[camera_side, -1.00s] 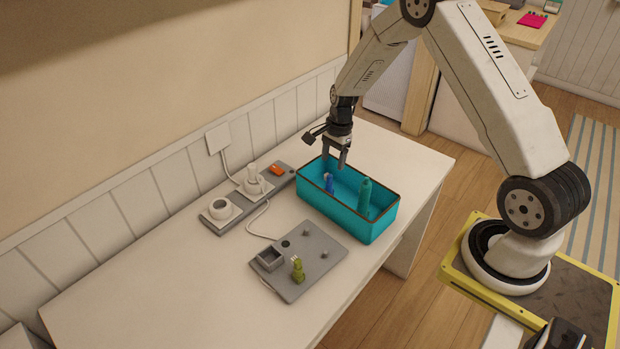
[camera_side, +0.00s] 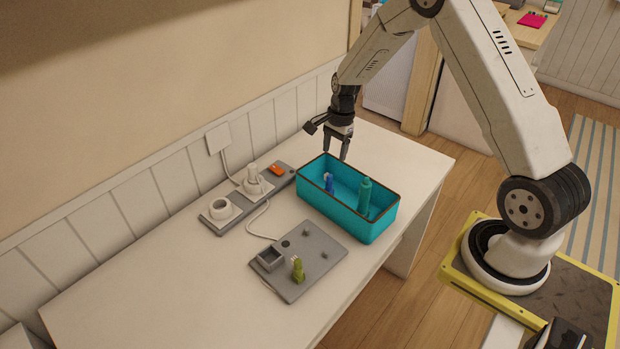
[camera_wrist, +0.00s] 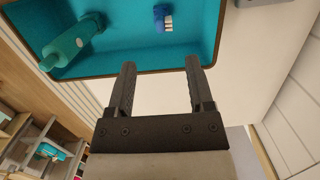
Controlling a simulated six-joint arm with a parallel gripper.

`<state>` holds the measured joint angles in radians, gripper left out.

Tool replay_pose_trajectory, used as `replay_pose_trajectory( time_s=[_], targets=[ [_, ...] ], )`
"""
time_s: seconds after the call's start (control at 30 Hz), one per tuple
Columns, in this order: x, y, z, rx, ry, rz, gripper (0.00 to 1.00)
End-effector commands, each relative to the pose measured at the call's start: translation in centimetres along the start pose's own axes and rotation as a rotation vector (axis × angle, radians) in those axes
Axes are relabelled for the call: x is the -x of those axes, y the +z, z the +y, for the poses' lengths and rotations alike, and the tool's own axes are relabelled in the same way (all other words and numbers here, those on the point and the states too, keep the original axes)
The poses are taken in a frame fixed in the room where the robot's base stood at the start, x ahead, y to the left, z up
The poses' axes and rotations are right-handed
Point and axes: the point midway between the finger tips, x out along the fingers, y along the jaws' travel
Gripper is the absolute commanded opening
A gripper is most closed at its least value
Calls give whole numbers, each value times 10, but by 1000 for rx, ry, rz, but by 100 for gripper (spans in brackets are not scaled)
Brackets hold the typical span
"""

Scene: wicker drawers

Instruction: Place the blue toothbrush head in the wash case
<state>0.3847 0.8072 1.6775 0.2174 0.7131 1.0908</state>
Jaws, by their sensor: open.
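The blue toothbrush head (camera_side: 329,183), with pale bristles, is inside the teal wash case (camera_side: 333,214), near its left end in the side view. It also shows in the wrist view (camera_wrist: 161,17), apart from my fingers. My gripper (camera_side: 336,153) is open and empty, above the far rim of the case. In the wrist view its two fingers (camera_wrist: 160,82) point toward the case's edge (camera_wrist: 150,70) with nothing between them. A teal bottle (camera_side: 364,195) is also in the case; it shows in the wrist view too (camera_wrist: 72,42).
A grey tray (camera_side: 318,249) with a yellow-green toothbrush head (camera_side: 297,270) lies in front of the case. A grey strip (camera_side: 238,213) holds a white charger (camera_side: 254,182), a white ring-shaped holder (camera_side: 221,208) and an orange item (camera_side: 277,169). The desk's left part is clear.

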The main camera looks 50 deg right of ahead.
Motion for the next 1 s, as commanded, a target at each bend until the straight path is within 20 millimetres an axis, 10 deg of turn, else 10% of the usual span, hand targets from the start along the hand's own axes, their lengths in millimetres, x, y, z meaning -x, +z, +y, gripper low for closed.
replay_pose_trajectory(
  time_s=[0.37, 1.0],
  targets=[
    [30, 44, 24, 336, -25, 56, 68],
    [81, 145, 148, 1435, -67, 248, 68]
  ],
)
